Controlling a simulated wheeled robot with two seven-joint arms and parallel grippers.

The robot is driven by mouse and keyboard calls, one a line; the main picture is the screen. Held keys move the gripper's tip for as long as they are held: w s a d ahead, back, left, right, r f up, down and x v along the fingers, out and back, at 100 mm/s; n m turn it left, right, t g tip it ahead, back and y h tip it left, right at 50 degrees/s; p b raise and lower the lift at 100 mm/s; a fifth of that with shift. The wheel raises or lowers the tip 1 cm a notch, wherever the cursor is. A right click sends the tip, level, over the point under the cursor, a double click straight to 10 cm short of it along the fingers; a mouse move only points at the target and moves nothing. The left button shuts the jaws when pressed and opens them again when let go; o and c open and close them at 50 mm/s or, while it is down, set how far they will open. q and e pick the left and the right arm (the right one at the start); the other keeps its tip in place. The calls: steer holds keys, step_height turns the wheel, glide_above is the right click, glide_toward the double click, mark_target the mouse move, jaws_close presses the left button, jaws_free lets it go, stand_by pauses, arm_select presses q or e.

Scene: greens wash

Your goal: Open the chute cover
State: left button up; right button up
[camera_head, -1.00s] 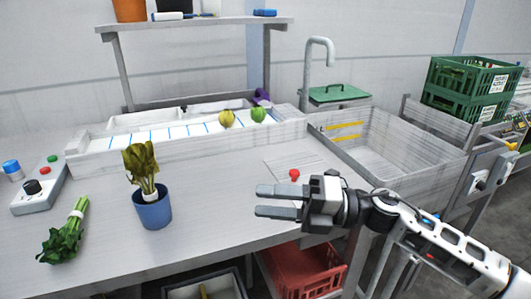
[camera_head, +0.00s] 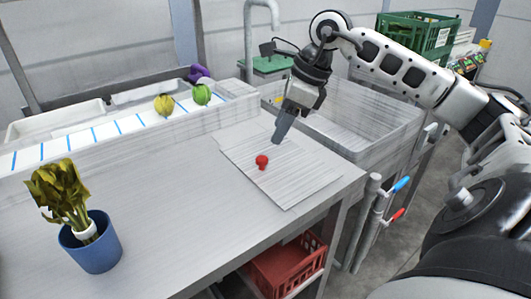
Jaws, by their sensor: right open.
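A flat grey ribbed panel (camera_head: 300,182) with a red knob (camera_head: 262,161) lies at the right end of the counter; it looks like the chute cover. It lies flat, shut against the counter top. My right gripper (camera_head: 279,138) points down above the panel, right of the red knob and apart from it. It is open and holds nothing; its fingers show edge-on and overlap. My left gripper is not in view.
A sink basin (camera_head: 385,122) with a faucet (camera_head: 248,45) and a green lid (camera_head: 270,65) lies behind my right arm. A blue pot (camera_head: 93,245) with leafy greens (camera_head: 58,190) stands at the left. A red crate (camera_head: 288,266) sits below. The counter's middle is clear.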

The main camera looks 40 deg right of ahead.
mark_target(263, 158)
steer(key=x, duration=0.8)
steer(key=shift+w, duration=0.15)
steer(key=shift+c, duration=0.4)
